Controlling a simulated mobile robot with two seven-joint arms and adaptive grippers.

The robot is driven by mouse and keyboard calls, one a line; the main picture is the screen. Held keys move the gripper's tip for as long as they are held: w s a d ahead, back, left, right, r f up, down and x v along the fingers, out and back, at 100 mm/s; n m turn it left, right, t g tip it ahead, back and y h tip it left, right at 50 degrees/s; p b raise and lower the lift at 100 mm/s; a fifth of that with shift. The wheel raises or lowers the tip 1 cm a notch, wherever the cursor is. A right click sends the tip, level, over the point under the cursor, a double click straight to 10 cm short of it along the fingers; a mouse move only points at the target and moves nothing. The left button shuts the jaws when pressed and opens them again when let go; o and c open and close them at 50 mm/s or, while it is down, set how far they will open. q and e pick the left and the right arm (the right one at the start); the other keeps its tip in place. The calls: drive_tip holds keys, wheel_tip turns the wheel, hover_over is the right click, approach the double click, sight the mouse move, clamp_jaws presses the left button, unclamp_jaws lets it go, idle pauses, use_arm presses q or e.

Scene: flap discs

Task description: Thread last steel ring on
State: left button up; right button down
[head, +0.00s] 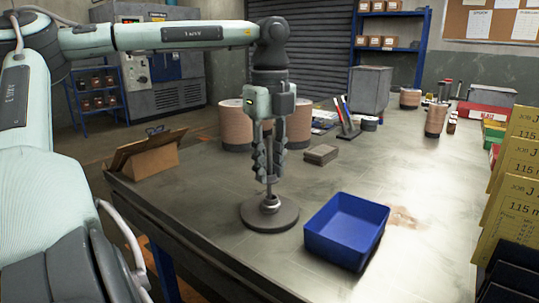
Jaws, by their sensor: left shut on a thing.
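A thin upright steel spindle (270,188) rises from a round dark grey base (270,222) on the table. Small shiny steel pieces (270,203) sit around the spindle's foot; I cannot tell how many. My left gripper (269,178) points straight down over the spindle, its dark fingers on either side of the rod's upper part. It is shut on a steel ring, which the fingers hide. I cannot tell whether that ring is around the rod. My right gripper is not in view.
A blue open bin (346,231) stands right of the base, seemingly empty. A grey block (321,154) lies behind. Wide disc stacks (236,128) stand behind the gripper. A cardboard box (147,153) is at the left edge. Yellow job cards (512,165) line the right. The table's right middle is clear.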

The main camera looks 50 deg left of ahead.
sight(270, 180)
use_arm(q)
drive_tip(key=shift+f, duration=1.75)
drive_tip(key=o, duration=0.8)
drive_tip(key=shift+o, duration=0.2)
drive_tip(key=shift+r, duration=0.1)
wheel_tip(270, 180, up, 12)
drive_tip(key=shift+f, duration=0.1)
drive_tip(key=shift+r, duration=1.15)
